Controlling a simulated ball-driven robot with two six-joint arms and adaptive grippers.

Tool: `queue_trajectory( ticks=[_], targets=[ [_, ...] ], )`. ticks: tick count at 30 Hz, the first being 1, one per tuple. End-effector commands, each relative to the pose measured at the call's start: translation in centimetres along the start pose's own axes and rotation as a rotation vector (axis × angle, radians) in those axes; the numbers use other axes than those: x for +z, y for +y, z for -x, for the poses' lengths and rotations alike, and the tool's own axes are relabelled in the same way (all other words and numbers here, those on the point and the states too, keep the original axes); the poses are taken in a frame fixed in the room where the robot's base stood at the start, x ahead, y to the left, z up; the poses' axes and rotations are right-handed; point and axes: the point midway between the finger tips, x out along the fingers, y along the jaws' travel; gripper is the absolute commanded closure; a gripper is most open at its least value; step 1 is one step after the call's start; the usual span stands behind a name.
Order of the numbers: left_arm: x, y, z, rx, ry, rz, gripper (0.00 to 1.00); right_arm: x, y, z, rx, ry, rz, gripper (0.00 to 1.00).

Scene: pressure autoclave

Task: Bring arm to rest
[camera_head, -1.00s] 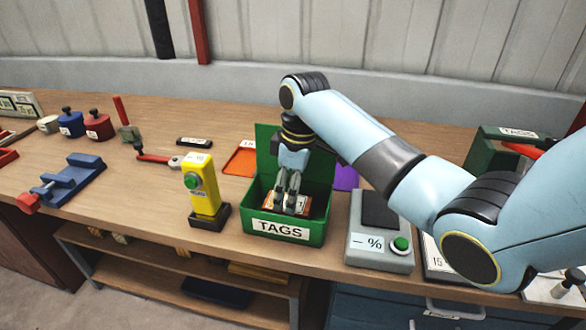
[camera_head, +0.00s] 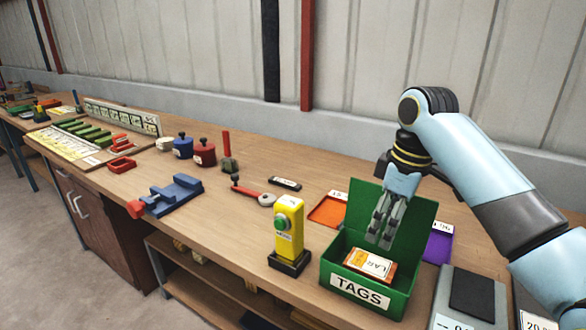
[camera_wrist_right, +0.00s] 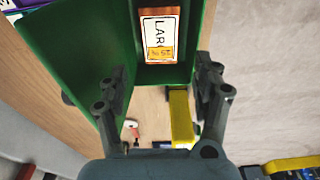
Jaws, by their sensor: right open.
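My right gripper (camera_head: 379,238) is open and empty, above the green TAGS box (camera_head: 360,293) in the head view. The box's lid stands up behind the gripper. A tag (camera_head: 371,264) with white and orange print lies inside the box, clear of the fingers. In the right wrist view the open fingers (camera_wrist_right: 160,98) frame the green box (camera_wrist_right: 90,60), and the tag (camera_wrist_right: 158,35) shows inside it. My left gripper is not in view.
A yellow device (camera_head: 288,228) with a green button stands just left of the box. A grey scale (camera_head: 468,296) is to the right. An orange tray (camera_head: 327,210) and a purple tray (camera_head: 438,246) lie behind. A blue vise (camera_head: 172,196) sits further left. Open air lies above the bench.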

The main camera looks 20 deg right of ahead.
Motion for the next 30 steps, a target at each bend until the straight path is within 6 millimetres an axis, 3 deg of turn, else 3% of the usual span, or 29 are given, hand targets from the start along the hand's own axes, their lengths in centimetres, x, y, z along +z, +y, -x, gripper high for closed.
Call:
queue_trajectory(
  ticks=[5, 9, 12, 18, 30],
  targets=[
    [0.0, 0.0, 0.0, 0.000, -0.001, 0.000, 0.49, 1.1, -1.4, -1.1, 0.013, -0.001, -0.027, 0.33],
    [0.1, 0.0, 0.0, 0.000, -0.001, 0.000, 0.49, 4.8, -5.9, -3.5, 0.065, 0.009, -0.134, 0.33],
    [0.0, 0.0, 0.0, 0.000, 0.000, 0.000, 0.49, 7.7, -9.4, -4.2, 0.110, 0.034, -0.233, 0.33],
    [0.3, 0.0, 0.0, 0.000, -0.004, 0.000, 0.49, 11.7, -13.8, -3.5, 0.164, 0.080, -0.375, 0.33],
    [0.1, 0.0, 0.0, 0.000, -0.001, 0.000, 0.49, 17.0, -19.3, 0.3, 0.228, 0.156, -0.584, 0.33]
  ],
)
